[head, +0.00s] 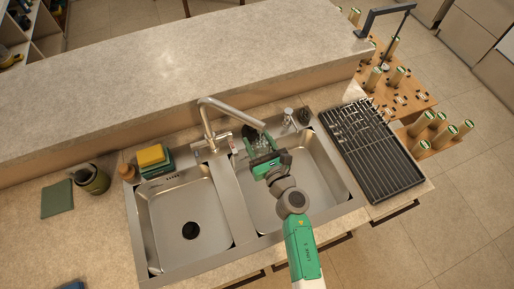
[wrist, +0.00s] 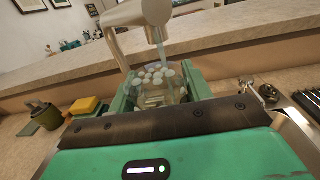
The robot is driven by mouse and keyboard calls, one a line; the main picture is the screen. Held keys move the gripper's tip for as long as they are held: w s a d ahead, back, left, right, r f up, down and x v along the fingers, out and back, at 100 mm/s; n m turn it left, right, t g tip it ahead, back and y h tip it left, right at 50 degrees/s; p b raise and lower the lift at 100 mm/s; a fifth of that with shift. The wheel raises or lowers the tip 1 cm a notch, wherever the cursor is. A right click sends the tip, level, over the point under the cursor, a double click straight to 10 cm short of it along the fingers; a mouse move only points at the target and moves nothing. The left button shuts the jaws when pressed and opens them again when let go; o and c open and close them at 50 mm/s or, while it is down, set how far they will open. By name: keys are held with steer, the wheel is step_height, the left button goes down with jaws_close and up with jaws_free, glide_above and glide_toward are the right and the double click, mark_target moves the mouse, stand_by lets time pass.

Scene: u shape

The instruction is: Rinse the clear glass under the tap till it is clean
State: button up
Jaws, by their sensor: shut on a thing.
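The clear glass (wrist: 160,90) is between the green fingers of my gripper (wrist: 160,92) in the wrist view. Pale round spots, like bubbles or suds, show around its upper part. The tap (wrist: 138,16) is right above it, and a thin bluish stream of water runs from the spout down toward the glass. In the head view my gripper (head: 262,158) is over the right sink basin (head: 313,178), beneath the end of the tap spout (head: 232,110). The glass is small and partly hidden there. Its lower part is hidden by my gripper in the wrist view.
The left basin (head: 168,215) is empty, with a dark drain. A yellow sponge (head: 151,155) lies on a green block left of the tap. A mug (head: 92,179) and green cloth (head: 57,198) are farther left. A black drying rack (head: 372,150) lies right of the sink. A raised counter (head: 150,80) runs behind.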

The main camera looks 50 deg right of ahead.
steer(key=s+a, duration=0.4)
steer(key=s, duration=0.1)
steer(key=shift+a, duration=0.4)
stand_by(1.2)
steer(key=s+a+r+p, duration=0.2)
steer(key=s+a+r, duration=0.1)
steer(key=r, duration=0.1)
steer(key=shift+s+a, duration=0.2)
steer(key=shift+s, duration=0.1)
stand_by(0.8)
steer(key=w+a+n+y+p, duration=0.1)
steer(key=w+a+n+y, duration=0.1)
steer(key=a, duration=1)
steer(key=w+a+f+n+t+y+p, duration=0.1)
steer(key=w+a+n+y+p, duration=0.1)
steer(key=a, duration=1)
steer(key=w+y, duration=0.1)
steer(key=y, duration=0.1)
steer(key=shift+w+f+y+p, duration=0.25)
steer(key=shift+f+y+p, duration=0.05)
steer(key=shift+y, duration=0.1)
